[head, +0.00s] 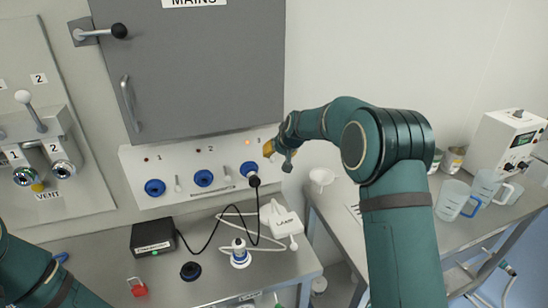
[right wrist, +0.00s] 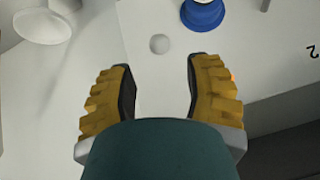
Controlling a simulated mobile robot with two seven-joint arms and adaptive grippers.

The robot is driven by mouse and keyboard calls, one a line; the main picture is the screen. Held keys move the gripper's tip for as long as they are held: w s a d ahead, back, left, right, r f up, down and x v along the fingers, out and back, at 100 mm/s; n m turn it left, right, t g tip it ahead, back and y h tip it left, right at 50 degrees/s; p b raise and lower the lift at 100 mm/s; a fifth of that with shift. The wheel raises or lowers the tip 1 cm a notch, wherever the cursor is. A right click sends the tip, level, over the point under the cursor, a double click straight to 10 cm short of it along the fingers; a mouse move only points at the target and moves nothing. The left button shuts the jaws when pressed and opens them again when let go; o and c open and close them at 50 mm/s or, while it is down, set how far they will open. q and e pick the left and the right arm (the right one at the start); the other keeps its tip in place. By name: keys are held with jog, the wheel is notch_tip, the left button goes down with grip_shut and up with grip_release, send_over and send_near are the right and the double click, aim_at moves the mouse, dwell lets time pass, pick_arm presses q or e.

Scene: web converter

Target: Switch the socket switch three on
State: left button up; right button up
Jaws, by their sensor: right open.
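The socket panel (head: 155,190) on the wall holds three blue sockets. Socket three (head: 249,169) has a black plug in it; it also shows in the right wrist view (right wrist: 203,12). A small lamp (head: 248,142) above it glows orange. My right gripper (head: 268,149) is at the panel's right end and hides that part in the head view. In the right wrist view my right gripper (right wrist: 160,85) is open, and a pale round knob (right wrist: 159,44), seemingly switch three's, appears between and just beyond the fingertips. I cannot tell whether they touch it. My left gripper is out of view.
Levers for switch one (head: 178,184) and switch two (head: 228,181) stand left of socket three. A grey cabinet (head: 190,70) is above the panel. A cable (head: 217,225) runs over the bench below. A white funnel (head: 321,177) is to the right.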

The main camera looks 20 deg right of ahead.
jog(key=shift+v, duration=2.3)
jog(key=shift+s+f, duration=0.1)
